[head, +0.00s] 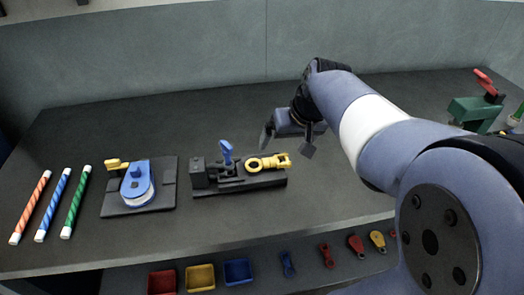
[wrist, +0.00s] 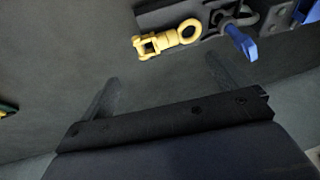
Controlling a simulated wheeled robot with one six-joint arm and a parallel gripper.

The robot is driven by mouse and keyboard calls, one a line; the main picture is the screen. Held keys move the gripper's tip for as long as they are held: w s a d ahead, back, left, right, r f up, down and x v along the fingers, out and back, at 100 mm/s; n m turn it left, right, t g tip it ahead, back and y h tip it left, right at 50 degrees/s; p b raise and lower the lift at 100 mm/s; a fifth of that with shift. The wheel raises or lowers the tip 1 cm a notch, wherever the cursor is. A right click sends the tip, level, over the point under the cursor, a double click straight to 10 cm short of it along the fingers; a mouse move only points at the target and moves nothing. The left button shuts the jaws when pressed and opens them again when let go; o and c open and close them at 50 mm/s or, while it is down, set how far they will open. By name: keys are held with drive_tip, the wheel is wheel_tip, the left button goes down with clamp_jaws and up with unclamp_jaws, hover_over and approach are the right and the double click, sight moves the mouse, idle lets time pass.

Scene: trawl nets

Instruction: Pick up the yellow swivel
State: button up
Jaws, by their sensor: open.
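The yellow swivel (head: 271,161), with a ring at one end and a forked end at the other, lies on a dark fixture (head: 237,185) on the bench. Its forked end points right in the head view. A blue-handled clamp (head: 226,152) stands on the same fixture, left of the ring. The swivel also shows at the top of the wrist view (wrist: 172,39), beyond the fingers. My gripper (head: 287,145) is open and empty, above and behind the swivel's forked end, apart from it. Its spread fingers show in the wrist view (wrist: 158,85).
A blue and white pulley (head: 138,184) on a dark plate stands left, with striped rods (head: 52,207) beyond it. A green vice-like device (head: 473,111) is at far right. Coloured bins (head: 200,278) and small parts lie on a lower shelf. A wall (head: 180,55) closes the back.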

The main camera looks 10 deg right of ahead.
sight(275, 160)
drive_tip(key=x, duration=1.1)
drive_tip(key=shift+s, duration=0.15)
drive_tip(key=c, duration=1.2)
wheel_tip(275, 160, up, 10)
drive_tip(key=shift+r+p, duration=0.1)
drive_tip(key=shift+p, duration=0.2)
drive_tip(key=shift+c, duration=0.2)
